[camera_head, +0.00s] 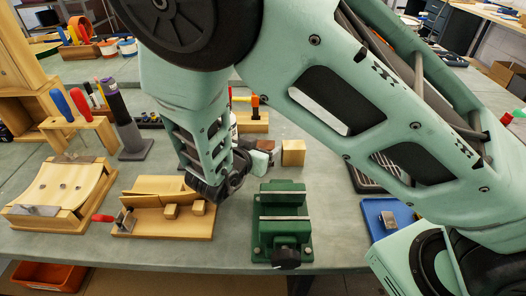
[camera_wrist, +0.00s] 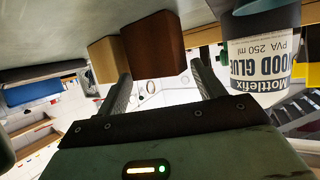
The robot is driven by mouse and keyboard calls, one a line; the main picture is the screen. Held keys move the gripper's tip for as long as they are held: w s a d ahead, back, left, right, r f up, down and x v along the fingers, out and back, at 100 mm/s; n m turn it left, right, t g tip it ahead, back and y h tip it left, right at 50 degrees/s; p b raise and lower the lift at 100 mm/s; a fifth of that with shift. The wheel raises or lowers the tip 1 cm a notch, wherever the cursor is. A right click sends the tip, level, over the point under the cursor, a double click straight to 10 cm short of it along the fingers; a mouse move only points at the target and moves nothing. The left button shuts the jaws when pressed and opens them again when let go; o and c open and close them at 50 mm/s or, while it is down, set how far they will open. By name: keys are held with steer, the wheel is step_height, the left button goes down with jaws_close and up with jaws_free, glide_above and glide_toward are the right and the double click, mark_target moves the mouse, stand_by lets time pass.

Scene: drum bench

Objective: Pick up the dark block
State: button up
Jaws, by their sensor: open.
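The dark block (camera_wrist: 152,48) is reddish-brown and lies just ahead of my gripper in the wrist view. In the head view the dark block (camera_head: 267,146) shows only in part, behind my gripper. My gripper (camera_wrist: 161,68) is open, with one finger at each side of the dark block's near end; whether the fingertips reach past its near face I cannot tell. In the head view my gripper (camera_head: 249,148) is low over the bench and its fingers are mostly hidden.
A light wooden block (camera_wrist: 104,58) stands close beside the dark block, and also shows in the head view (camera_head: 293,152). A wood glue bottle (camera_wrist: 262,58) stands on the other side. A green vise (camera_head: 282,225) and a wooden jig (camera_head: 160,222) are nearer the front edge.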

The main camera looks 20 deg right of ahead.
steer(key=c, duration=0.6)
steer(key=shift+c, duration=0.2)
